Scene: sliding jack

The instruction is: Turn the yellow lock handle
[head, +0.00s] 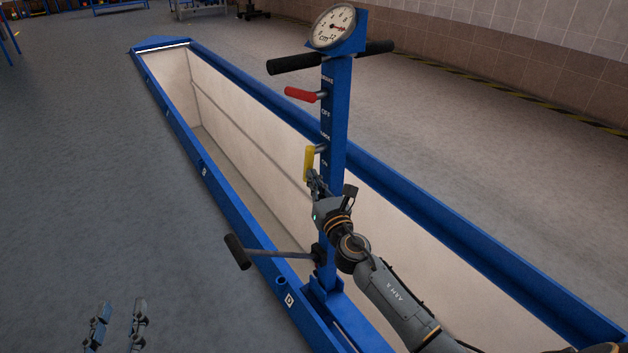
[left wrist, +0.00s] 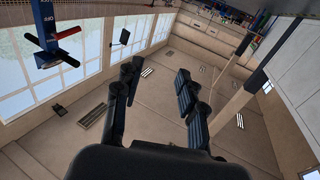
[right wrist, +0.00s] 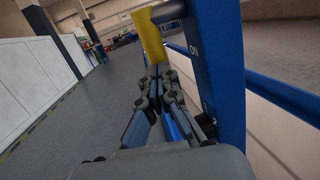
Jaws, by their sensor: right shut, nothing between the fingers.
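The yellow lock handle (head: 309,164) sticks out from the left side of the blue upright post (head: 334,130), beside the LOCK and ON marks, its grip pointing down. It also shows in the right wrist view (right wrist: 149,38), straight beyond my fingertips. My right gripper (head: 313,178) is shut and empty, its tips at the lower end of the yellow handle. I cannot tell whether they touch it. In the right wrist view its fingers (right wrist: 157,72) are together. My left gripper (head: 118,318) is open and empty at the bottom left; its spread fingers show in the left wrist view (left wrist: 158,80).
A red handle (head: 301,94), black crossbar grips (head: 291,64) and a dial gauge (head: 334,26) sit higher on the post. A lever with a black grip (head: 237,252) juts left near its base. The blue-edged pit (head: 229,202) lies below; floor to the left is clear.

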